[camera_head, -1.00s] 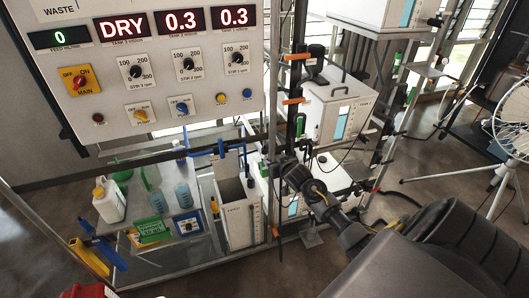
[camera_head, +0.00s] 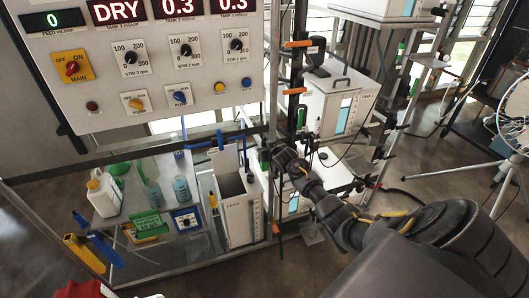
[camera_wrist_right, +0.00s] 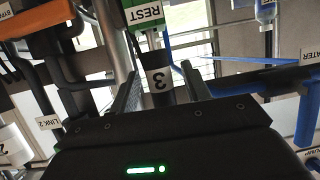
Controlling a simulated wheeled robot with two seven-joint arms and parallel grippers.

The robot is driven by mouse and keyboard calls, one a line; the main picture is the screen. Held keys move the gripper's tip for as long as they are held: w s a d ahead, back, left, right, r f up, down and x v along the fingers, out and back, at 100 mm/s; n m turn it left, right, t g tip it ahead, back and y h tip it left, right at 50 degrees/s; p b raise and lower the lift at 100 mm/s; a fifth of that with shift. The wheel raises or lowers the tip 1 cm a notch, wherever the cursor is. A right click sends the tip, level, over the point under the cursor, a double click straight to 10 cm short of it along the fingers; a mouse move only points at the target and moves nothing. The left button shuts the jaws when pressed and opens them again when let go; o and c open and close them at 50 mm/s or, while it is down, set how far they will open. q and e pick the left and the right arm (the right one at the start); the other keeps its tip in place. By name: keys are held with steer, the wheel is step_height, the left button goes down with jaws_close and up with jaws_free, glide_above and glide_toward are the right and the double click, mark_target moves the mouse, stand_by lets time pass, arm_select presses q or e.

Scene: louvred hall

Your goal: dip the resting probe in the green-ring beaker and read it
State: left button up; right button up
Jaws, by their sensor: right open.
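My right gripper (camera_head: 268,155) reaches the upright post beside the panel. In the right wrist view it is open (camera_wrist_right: 160,78), with one finger on each side of a dark probe with a white label reading 3 (camera_wrist_right: 159,79). I cannot tell whether the fingers touch it. A green holder marked REST (camera_wrist_right: 146,14) is at the probe's end, at the top of that view. In the head view the gripper hides the probe. Clear vessels with blue liquid (camera_head: 182,189) stand on the low bench; I cannot make out a green ring on any. My left gripper is not in view.
A control panel (camera_head: 150,70) reads DRY, 0.3 and 0.3. A white open tank (camera_head: 237,213) stands below my right gripper. A white jug (camera_head: 104,194) and a green sign (camera_head: 149,225) are on the bench. Blue bars (camera_wrist_right: 235,66) lie right of the gripper in the wrist view.

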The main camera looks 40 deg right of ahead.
steer(key=shift+w, duration=0.15)
stand_by(0.3)
jaws_close()
stand_by(1.4)
